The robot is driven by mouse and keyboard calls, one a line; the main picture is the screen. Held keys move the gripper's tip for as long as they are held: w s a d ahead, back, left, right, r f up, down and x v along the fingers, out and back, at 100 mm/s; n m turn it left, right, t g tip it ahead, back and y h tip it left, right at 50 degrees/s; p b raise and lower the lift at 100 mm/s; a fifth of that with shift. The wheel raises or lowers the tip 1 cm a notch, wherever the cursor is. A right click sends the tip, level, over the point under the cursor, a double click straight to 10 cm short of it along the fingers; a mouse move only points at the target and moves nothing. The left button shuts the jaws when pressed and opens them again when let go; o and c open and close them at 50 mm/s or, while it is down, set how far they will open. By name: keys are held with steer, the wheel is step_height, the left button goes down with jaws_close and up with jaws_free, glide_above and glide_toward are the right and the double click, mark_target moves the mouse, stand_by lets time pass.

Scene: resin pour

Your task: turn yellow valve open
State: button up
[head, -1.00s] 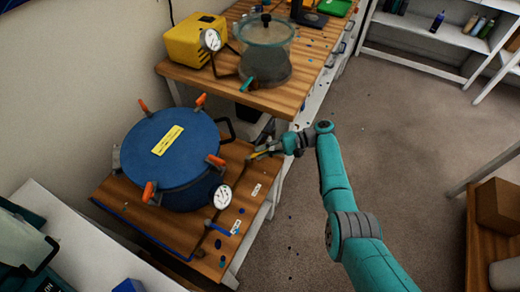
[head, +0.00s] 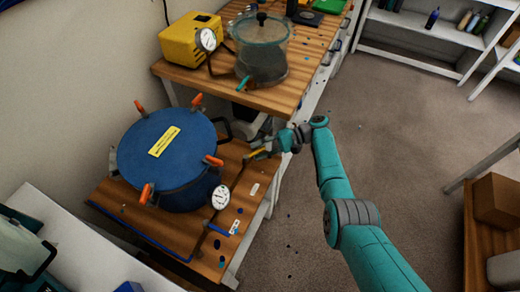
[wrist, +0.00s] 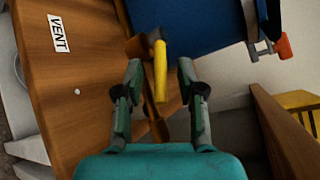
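The yellow valve handle (wrist: 160,72) is a short bar in the wrist view, on a brass-coloured fitting beside the blue pot (wrist: 205,22). It stands between and slightly beyond my gripper's fingertips (wrist: 161,78). The fingers are spread, with a visible gap from the left finger to the bar. Contact is unclear.
The blue pot (head: 165,150) has orange clamp handles and a dial gauge (head: 220,197). A blue valve handle (head: 219,229) lies nearer the front. A VENT label (wrist: 59,34) is on the wooden board. A clear chamber (head: 262,50) stands on the upper table. Floor at right is open.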

steer(key=v, duration=0.7)
steer(key=shift+d, duration=0.25)
